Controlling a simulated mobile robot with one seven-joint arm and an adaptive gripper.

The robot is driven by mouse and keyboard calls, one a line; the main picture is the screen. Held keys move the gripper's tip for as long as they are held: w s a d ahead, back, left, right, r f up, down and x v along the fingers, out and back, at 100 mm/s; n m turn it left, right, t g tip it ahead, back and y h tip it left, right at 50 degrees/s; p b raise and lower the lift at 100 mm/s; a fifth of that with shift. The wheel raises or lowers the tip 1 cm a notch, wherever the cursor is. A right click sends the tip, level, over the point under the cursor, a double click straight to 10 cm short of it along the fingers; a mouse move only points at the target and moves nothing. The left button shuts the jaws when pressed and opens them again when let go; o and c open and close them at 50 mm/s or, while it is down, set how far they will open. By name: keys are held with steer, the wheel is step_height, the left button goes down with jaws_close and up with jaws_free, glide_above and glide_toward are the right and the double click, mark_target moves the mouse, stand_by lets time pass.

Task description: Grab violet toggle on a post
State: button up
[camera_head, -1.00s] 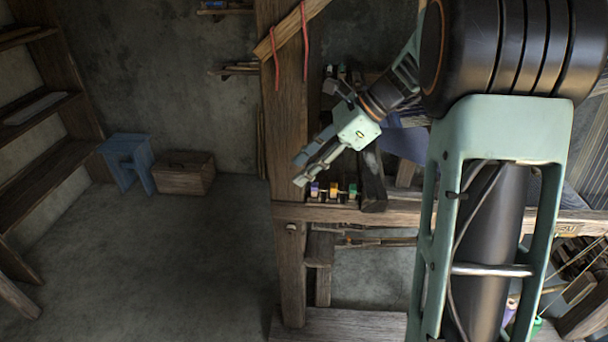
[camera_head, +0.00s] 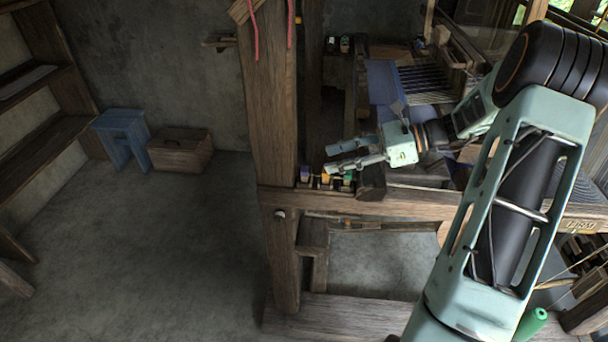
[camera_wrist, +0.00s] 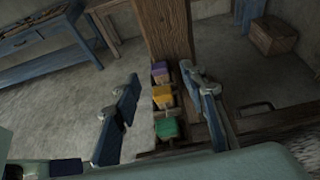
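The violet toggle (camera_wrist: 160,71) is the farthest of three small coloured blocks in a row beside the wooden post (camera_wrist: 165,28) in the wrist view. In the head view the violet toggle (camera_head: 305,173) sits at the row's left end, at the foot of the post. My gripper (camera_wrist: 162,84) is open, with its two blue-grey fingers on either side of the row and nothing held. In the head view my gripper (camera_head: 328,158) points left, just above the row, its fingertips close to the violet end. I cannot tell whether it touches any toggle.
The yellow toggle (camera_wrist: 163,97) and green toggle (camera_wrist: 167,128) lie between the violet one and my palm. The loom's beam (camera_head: 400,205) runs right from the post. A blue stool (camera_head: 122,135) and wooden box (camera_head: 180,150) stand left on open floor.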

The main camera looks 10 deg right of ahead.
mark_target(312, 178)
steer(key=x, duration=0.4)
steer(key=f+x, duration=0.1)
steer(key=x, duration=0.1)
steer(key=shift+s+a+f, duration=0.1)
steer(key=shift+s+a, duration=0.05)
steer(key=shift+a, duration=0.1)
steer(key=c, duration=0.9)
